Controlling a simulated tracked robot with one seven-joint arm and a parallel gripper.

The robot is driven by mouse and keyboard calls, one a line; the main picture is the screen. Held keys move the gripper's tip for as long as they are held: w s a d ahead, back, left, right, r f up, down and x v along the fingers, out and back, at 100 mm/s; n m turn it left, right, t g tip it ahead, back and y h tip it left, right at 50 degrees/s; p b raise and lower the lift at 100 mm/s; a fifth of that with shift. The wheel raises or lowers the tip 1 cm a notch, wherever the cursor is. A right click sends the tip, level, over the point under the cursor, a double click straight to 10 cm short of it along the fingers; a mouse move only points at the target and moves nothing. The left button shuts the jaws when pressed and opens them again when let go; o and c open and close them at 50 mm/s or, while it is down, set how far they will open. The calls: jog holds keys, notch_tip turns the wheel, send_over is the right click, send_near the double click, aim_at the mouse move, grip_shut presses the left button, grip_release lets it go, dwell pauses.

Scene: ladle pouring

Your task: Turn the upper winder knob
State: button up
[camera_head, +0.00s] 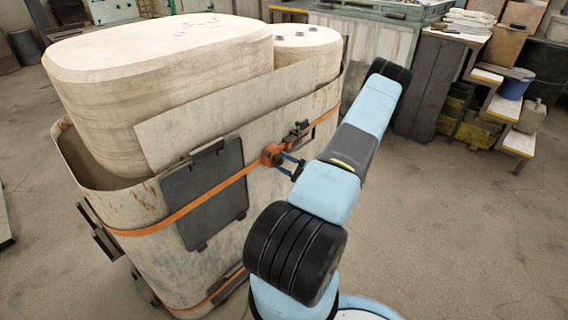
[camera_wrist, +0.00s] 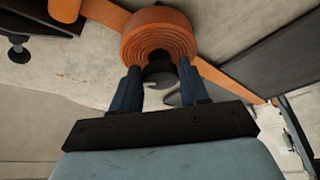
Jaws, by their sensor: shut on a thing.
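The upper winder is an orange ribbed spool (camera_wrist: 158,35) on the orange strap around the big vessel. It also shows in the head view (camera_head: 270,154). Its dark round knob (camera_wrist: 158,71) sticks out from the spool in the wrist view. My gripper (camera_wrist: 158,82) has its two dark blue fingers on either side of the knob, shut on it. In the head view my gripper (camera_head: 287,166) reaches the winder from the right, and the fingers and winder hide the knob.
The vessel (camera_head: 140,220) has a dark panel (camera_head: 206,193) left of the winder and a lower orange strap. Large pale blocks (camera_head: 165,90) stand in it. A stepped shelf (camera_head: 497,105) with a blue bucket (camera_head: 514,85) is at the back right.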

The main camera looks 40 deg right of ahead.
jog(key=m, duration=0.1)
jog(key=m+t+h, duration=0.1)
jog(key=m, duration=0.3)
jog(key=shift+s+f+t+h, duration=0.1)
jog(key=shift+f+t+h, duration=0.2)
jog(key=shift+h, duration=0.1)
jog(key=shift+a+m+t+h, duration=0.25)
jog(key=shift+m+h, duration=0.45)
jog(key=shift+m, duration=0.7)
jog(key=shift+m+t+h, duration=0.35)
jog(key=shift+m+h, duration=0.35)
jog(key=shift+m, duration=1)
jog(key=o, duration=1)
jog(key=v, duration=1.3)
jog(key=shift+s+f, duration=0.15)
jog(key=shift+s, duration=0.2)
